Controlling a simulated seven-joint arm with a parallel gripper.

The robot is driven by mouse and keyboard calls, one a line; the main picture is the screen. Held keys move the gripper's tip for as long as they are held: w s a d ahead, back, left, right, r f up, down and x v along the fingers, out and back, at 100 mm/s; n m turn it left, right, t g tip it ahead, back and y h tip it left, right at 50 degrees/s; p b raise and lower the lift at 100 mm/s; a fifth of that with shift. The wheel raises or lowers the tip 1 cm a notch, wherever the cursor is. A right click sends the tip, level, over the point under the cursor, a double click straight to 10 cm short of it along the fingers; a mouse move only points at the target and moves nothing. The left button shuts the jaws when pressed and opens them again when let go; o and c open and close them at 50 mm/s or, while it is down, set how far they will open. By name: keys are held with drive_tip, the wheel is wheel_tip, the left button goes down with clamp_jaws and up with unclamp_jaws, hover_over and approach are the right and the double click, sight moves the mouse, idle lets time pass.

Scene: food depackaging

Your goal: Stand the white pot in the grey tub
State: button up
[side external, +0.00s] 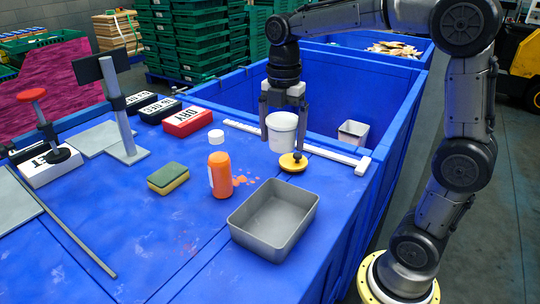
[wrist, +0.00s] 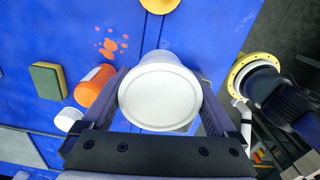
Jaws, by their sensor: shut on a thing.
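The white pot (side external: 282,132) is held upright between the fingers of my gripper (side external: 283,112), above the blue surface near the white rail. In the wrist view the pot (wrist: 160,92) shows its round white top between the two fingers of my gripper (wrist: 160,105). The grey tub (side external: 274,220) stands on the blue table at the front, open and empty, to the lower left of the pot in the side view and apart from it. The tub is not clearly visible in the wrist view.
An orange bottle (side external: 222,175), a white cap (side external: 216,137), a sponge (side external: 168,178) and an orange spill (side external: 241,181) lie left of the tub. The white rail (side external: 325,152) borders the open blue bin.

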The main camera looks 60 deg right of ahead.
hover_over(284, 216)
wheel_tip(284, 216, down, 2)
wheel_tip(284, 216, down, 10)
drive_tip(key=shift+f, duration=0.1)
idle(0.3)
drive_tip(key=shift+f, duration=0.1)
drive_tip(key=o, duration=1.2)
